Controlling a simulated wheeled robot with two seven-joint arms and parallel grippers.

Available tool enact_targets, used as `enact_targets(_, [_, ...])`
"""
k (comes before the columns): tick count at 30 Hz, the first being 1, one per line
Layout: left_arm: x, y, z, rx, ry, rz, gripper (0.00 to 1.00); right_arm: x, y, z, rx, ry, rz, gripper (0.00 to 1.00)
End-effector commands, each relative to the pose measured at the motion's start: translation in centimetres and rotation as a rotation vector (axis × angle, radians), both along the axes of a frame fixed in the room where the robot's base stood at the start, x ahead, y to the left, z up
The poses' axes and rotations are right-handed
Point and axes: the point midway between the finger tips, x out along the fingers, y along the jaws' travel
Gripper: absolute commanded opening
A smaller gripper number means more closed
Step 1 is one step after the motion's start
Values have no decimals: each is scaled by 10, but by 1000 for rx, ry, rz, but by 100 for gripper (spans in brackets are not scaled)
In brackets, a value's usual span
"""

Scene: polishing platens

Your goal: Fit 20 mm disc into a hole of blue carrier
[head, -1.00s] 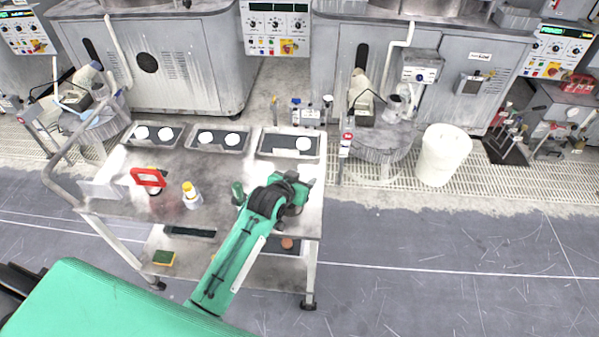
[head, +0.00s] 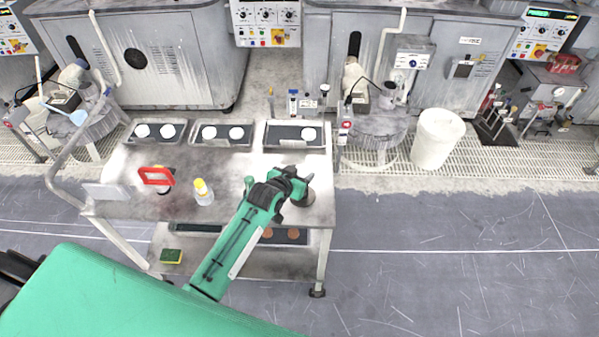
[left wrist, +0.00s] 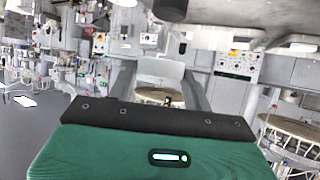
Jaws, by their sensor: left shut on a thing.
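My left gripper (head: 297,188) is over the right part of the cart top in the head view. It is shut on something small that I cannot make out. White discs lie in the cart's black trays: two in the left tray (head: 155,142), two in the middle tray (head: 222,145) and one disc (head: 309,134) in the right tray (head: 285,134). Their sizes cannot be read. I cannot pick out a blue carrier in any view. The left wrist view shows a green and black gripper housing (left wrist: 160,145), with fingertips and held thing hidden. My right gripper is not in view.
The cart top (head: 232,178) also holds a red-handled tool (head: 157,177) and a yellow-capped bottle (head: 203,192). A sponge (head: 171,256) lies on the lower shelf. Grey machines (head: 165,60) stand behind, with a white bin (head: 437,138) at right. The floor at right is clear.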

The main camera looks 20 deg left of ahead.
Motion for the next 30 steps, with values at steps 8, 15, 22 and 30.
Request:
enact_targets(8, [0,0,-23,0,0,0,27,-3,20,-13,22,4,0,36])
enact_targets(15, [0,0,-42,0,0,0,27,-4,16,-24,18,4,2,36])
enact_targets(22, [0,0,-46,0,-1,0,27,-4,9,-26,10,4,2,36])
enact_targets(30, [0,0,-45,0,-1,0,27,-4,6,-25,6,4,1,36])
